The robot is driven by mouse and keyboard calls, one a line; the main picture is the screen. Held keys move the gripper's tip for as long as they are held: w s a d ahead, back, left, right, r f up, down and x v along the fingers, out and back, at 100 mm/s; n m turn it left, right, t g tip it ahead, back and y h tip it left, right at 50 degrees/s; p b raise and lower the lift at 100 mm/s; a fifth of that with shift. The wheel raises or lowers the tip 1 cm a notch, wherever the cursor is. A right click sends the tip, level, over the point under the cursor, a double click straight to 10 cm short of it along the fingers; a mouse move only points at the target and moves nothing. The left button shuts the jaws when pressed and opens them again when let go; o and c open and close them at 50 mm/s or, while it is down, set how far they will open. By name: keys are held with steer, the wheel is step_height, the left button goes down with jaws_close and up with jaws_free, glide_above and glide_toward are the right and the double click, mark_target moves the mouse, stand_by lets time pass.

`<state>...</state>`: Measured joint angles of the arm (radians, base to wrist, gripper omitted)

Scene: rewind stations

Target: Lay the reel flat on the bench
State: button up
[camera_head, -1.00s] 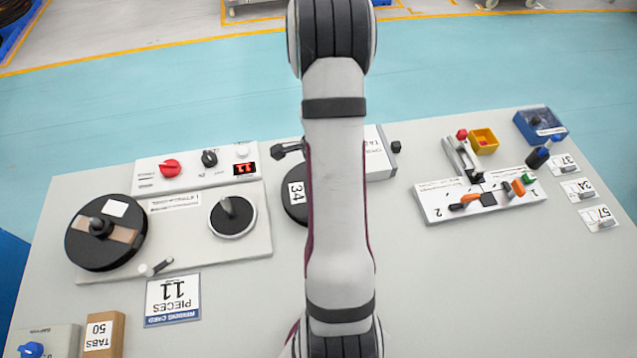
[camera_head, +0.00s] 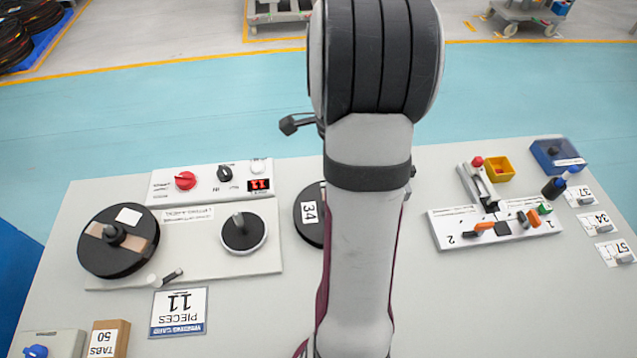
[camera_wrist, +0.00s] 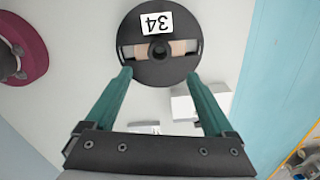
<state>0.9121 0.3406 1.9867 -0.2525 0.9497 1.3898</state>
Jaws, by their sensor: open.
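The black reel with a white label reading 34 (camera_wrist: 143,66) lies flat on the bench (camera_head: 290,310), by its look in both views. In the wrist view its round hub and tan winding show at the top of the picture. In the head view the reel (camera_head: 303,236) is partly hidden behind my arm. My gripper (camera_wrist: 159,76) is open, its two teal fingers spread below the reel in the wrist picture. Nothing is held between them. I cannot tell the height of the fingertips above the bench. My gripper is not seen clearly in the head view.
Another black reel (camera_head: 96,263) sits on the left station plate (camera_head: 210,263), beside a short post on a dark disc (camera_head: 244,243). A white box (camera_wrist: 187,108) stands near the labelled reel. A tool board (camera_head: 447,228) and yellow bin (camera_head: 499,168) are at right.

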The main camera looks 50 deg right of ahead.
steer(key=w+a+r+n, duration=0.1)
steer(key=a+r+n, duration=0.4)
steer(key=a, duration=0.4)
steer(key=a+r+n, duration=0.2)
steer(key=a+n, duration=0.4)
steer(key=a, duration=0.4)
steer(key=s+a+r+n+y, duration=0.1)
steer(key=s+a+n, duration=0.8)
steer(key=a+n, duration=0.3)
steer(key=shift+s+a+n+y, duration=0.2)
steer(key=shift+s+n+y, duration=0.2)
